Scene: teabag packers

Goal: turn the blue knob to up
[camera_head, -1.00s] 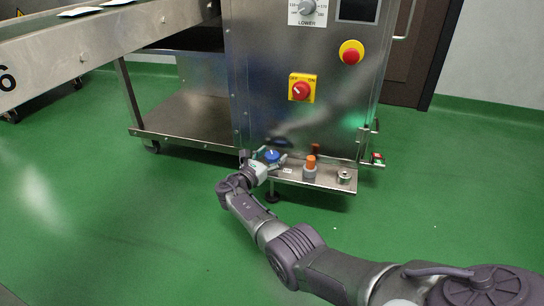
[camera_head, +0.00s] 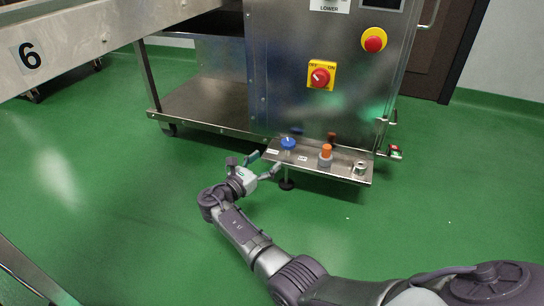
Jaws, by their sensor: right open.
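The blue knob (camera_head: 288,143) stands at the left end of a small steel shelf (camera_head: 340,173) on the front of the machine. A small white mark shows on its top; its exact direction is too small to read. My right gripper (camera_head: 266,164) is open and empty, just in front and to the left of the blue knob, apart from it. Its fingers point toward the shelf's front left edge. My left gripper is not in view.
An orange knob (camera_head: 326,152) and a small metal fitting (camera_head: 360,168) stand to the right on the same shelf. Above are a red-and-yellow OFF/ON switch (camera_head: 321,76) and a red emergency button (camera_head: 374,40). The green floor (camera_head: 120,230) in front is clear.

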